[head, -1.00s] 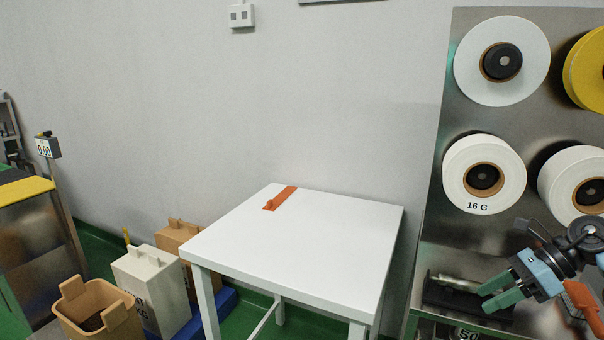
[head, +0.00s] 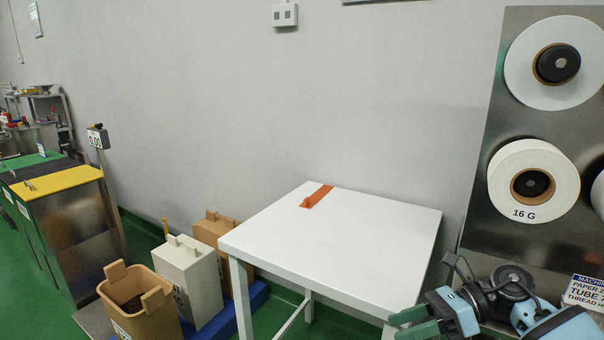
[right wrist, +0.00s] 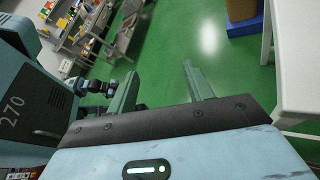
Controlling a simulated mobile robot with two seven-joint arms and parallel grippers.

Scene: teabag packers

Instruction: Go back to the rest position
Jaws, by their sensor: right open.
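My right gripper (head: 396,325) is at the bottom right of the head view, in front of the white table's right front corner. Its green fingers hold nothing. In the right wrist view, the two fingers of the right gripper (right wrist: 160,72) stand apart, with bare green floor between and beyond them. My left gripper is not seen in the head view.
A white table (head: 340,240) with an orange strip (head: 316,197) on top stands in the middle. Left of it are a tan bin (head: 140,305), a white container (head: 187,280) and a brown box (head: 213,230). A metal panel with paper rolls (head: 531,185) is at right.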

